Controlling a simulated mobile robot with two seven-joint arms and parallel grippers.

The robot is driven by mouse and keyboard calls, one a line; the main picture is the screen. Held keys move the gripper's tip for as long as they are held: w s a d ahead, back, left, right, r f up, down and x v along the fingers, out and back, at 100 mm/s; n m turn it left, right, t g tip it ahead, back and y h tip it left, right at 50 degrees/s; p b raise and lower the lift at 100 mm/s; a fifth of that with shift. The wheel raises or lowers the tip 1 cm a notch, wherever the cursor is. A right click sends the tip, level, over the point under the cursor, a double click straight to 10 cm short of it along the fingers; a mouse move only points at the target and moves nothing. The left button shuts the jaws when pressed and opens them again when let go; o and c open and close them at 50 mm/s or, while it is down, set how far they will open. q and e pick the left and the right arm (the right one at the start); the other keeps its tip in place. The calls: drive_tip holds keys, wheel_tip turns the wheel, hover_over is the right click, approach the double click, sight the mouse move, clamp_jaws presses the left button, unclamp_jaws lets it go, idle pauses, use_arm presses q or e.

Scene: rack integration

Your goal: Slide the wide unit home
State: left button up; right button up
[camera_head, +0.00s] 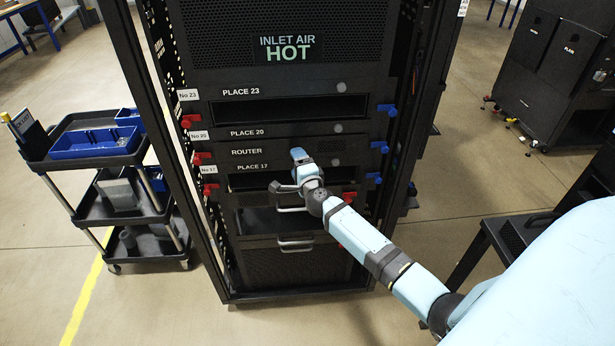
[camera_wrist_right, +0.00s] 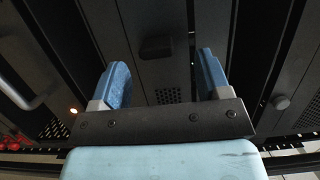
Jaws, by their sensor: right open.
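The router (camera_head: 247,152) is a wide black unit in the rack, on the row below the PLACE 20 label. Its front looks about level with the panels around it; I cannot tell its exact depth. My right gripper (camera_head: 298,158) is in front of the rack, over the router's right-hand part and the PLACE 17 row. In the right wrist view my right gripper (camera_wrist_right: 163,75) is open, with its blue fingers apart and nothing held. A dark block (camera_wrist_right: 155,47) on a black panel shows between the fingers; I cannot tell whether they touch the panel. My left gripper is out of view.
The rack (camera_head: 135,75) has open slots at PLACE 23 (camera_head: 285,110) and PLACE 17. Red and blue latches line its sides. Silver handles (camera_head: 296,243) stick out below. A cart (camera_head: 75,165) with blue bins stands left. Open floor lies on both sides.

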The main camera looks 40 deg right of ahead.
drive_tip(key=v, duration=0.9)
drive_tip(key=shift+s, duration=0.2)
drive_tip(key=shift+a+r, duration=0.1)
drive_tip(key=s+a+f+n+g+y, duration=0.2)
drive_tip(key=s+a+f+n, duration=0.2)
drive_tip(key=s+a+n, duration=0.3)
drive_tip(key=s+a+f+n+g+y, duration=0.2)
drive_tip(key=s+a+n, duration=0.4)
drive_tip(key=s+n, duration=0.3)
drive_tip(key=s+a+f+n+g+y, duration=0.2)
drive_tip(key=s+a+f+n, duration=0.4)
drive_tip(key=s, duration=0.5)
drive_tip(key=shift+a+f+n+y, duration=0.3)
drive_tip(key=shift+a+n+y, duration=0.5)
drive_tip(key=shift+n, duration=0.2)
